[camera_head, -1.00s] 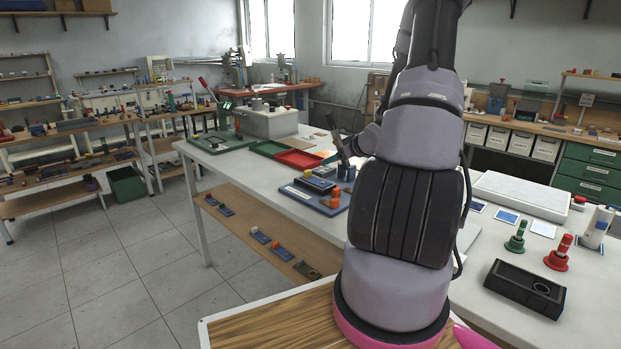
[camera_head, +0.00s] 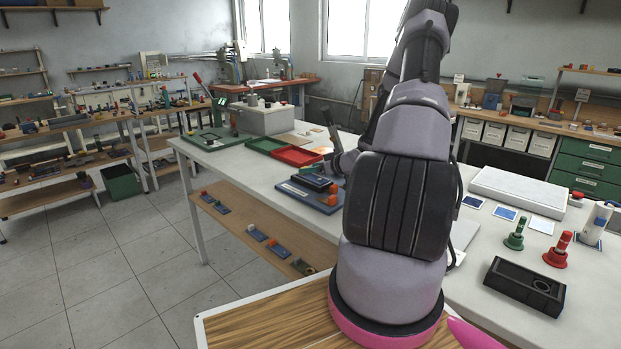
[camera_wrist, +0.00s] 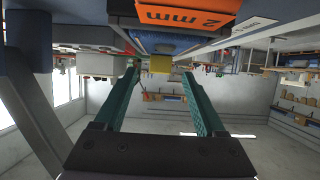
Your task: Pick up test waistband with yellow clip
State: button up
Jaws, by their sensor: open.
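In the wrist view, which looks upside down, my gripper (camera_wrist: 161,70) is open with its two teal fingers spread. A small yellow piece, probably the yellow clip (camera_wrist: 160,64), shows between the fingertips, with a blue piece (camera_wrist: 165,44) beside it. I cannot tell whether the blue piece is the waistband, or how far the clip is from the fingers. Nothing is seen held. In the head view my arm and hand reach over the white table near the blue tray (camera_head: 296,193); I cannot make out the clip there.
An orange block marked "2 mm" (camera_wrist: 200,14) is close in the wrist view. In the head view a red tray (camera_head: 297,156) and a green tray (camera_head: 265,145) lie beyond the blue tray. A black box (camera_head: 524,286) and red stand (camera_head: 559,250) are at right.

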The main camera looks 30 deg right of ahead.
jog(key=shift+x, duration=1.15)
grip_shut()
